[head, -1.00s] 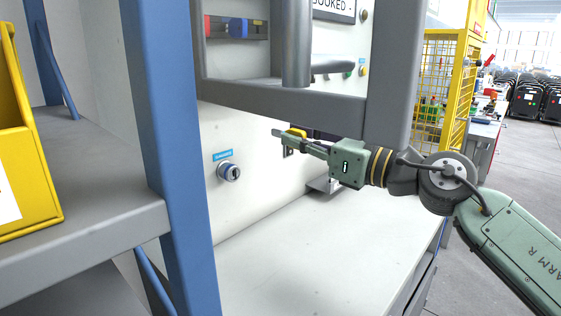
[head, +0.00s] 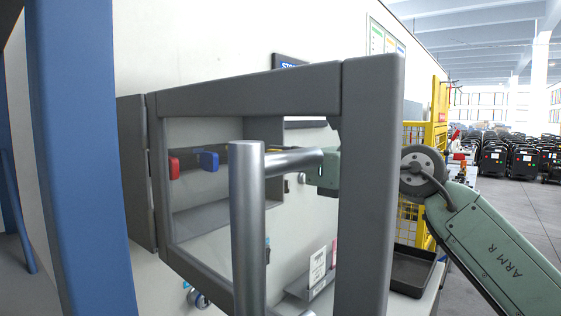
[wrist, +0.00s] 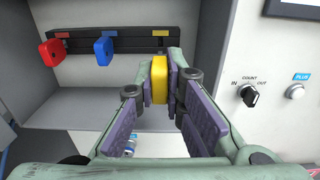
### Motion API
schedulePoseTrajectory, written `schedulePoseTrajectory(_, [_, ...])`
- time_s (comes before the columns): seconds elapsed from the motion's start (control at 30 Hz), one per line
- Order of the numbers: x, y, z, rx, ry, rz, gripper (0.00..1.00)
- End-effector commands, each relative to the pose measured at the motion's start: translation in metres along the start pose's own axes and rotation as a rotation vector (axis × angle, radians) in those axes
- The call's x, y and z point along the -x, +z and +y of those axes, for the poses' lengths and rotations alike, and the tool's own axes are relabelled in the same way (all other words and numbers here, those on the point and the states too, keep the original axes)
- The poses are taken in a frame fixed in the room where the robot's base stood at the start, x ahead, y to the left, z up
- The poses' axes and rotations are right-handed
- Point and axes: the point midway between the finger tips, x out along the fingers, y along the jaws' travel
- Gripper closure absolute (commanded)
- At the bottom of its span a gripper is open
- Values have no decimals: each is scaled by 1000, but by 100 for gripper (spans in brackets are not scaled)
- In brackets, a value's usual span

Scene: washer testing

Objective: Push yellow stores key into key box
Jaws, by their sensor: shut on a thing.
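The yellow key (wrist: 159,70) is held upright between the fingertips of my gripper (wrist: 160,88) in the wrist view. It appears just below the yellow label (wrist: 160,33) on the black rail (wrist: 133,42) of the key box (wrist: 75,88). I cannot tell whether the key touches the rail. A red key (wrist: 50,50) and a blue key (wrist: 103,47) hang on the rail to the left.
The grey door frame (head: 362,190) and its metal handle (head: 247,225) stand close in front of my arm. A blue post (head: 80,170) is at left. A knob (wrist: 249,94) and button (wrist: 294,90) are right of the box. A dark tray (head: 411,270) lies below.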

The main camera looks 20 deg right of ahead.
Motion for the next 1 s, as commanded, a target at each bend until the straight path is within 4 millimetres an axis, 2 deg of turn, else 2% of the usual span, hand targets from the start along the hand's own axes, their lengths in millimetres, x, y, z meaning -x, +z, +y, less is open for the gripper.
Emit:
schedulePoseTrajectory(0.63, [-47, 1, 0, 0, 1, 0, 100])
schedulePoseTrajectory(1.0, [-47, -1, 0, 0, 0, -1, 100])
